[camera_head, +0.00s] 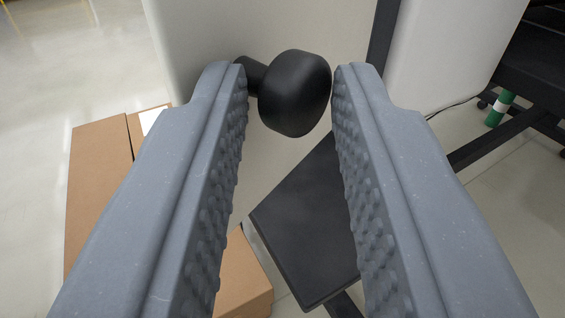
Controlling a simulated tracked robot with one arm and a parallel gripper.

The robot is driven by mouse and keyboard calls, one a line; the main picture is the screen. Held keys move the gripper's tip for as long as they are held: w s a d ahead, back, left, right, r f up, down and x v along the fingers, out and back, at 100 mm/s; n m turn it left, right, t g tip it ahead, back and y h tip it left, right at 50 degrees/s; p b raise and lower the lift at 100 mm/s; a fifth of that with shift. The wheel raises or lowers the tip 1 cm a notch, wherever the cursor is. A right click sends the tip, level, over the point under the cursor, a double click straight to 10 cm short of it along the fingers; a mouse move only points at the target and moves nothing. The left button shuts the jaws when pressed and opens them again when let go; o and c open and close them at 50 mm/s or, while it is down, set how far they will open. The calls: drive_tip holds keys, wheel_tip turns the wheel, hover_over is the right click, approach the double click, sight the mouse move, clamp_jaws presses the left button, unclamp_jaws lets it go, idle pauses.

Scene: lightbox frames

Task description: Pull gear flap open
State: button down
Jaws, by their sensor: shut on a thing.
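A black rounded knob (293,92) on a short dark stem stands in front of an off-white panel (195,25), which looks like the gear flap. The stem runs to the left behind my left finger, and its joint with the panel is hidden. My gripper (289,78) has its two grey studded fingers on either side of the knob, with the knob held between the fingertips. A dark vertical strip (382,35) separates this panel from another off-white panel (450,45) on the right. I cannot tell whether the flap stands ajar.
A flat black plate (310,225) lies below the knob, between my fingers. Cardboard boxes (98,180) stand on the floor at the left. A dark frame bar (500,140) and a green and white cylinder (499,108) are at the right. Pale floor (60,80) is clear at upper left.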

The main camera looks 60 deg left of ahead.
sight(297, 87)
drive_tip(key=shift+w+a+r+g, duration=0.15)
drive_tip(key=shift+w+a+r, duration=0.1)
drive_tip(key=shift+a, duration=0.25)
drive_tip(key=shift+w+a+r+g, duration=0.15)
drive_tip(key=shift+w+a+r, duration=0.1)
drive_tip(key=shift+a, duration=0.2)
drive_tip(key=c, duration=1.5)
unclamp_jaws()
drive_tip(key=o, duration=0.6)
drive_tip(key=shift+w+a+f, duration=0.2)
drive_tip(key=shift+w+a, duration=0.1)
drive_tip(key=shift+a, duration=0.05)
drive_tip(key=shift+o, duration=0.8)
drive_tip(key=shift+d, duration=0.1)
drive_tip(key=shift+s+d, duration=0.2)
drive_tip(key=shift+d, duration=0.15)
drive_tip(key=c, duration=0.4)
drive_tip(key=shift+c, duration=0.3)
drive_tip(key=shift+d, duration=0.2)
drive_tip(key=shift+c, duration=0.2)
drive_tip(key=b+v, duration=0.1)
drive_tip(key=v, duration=1.3)
drive_tip(key=shift+s+f, duration=0.2)
drive_tip(key=shift+f, duration=0.25)
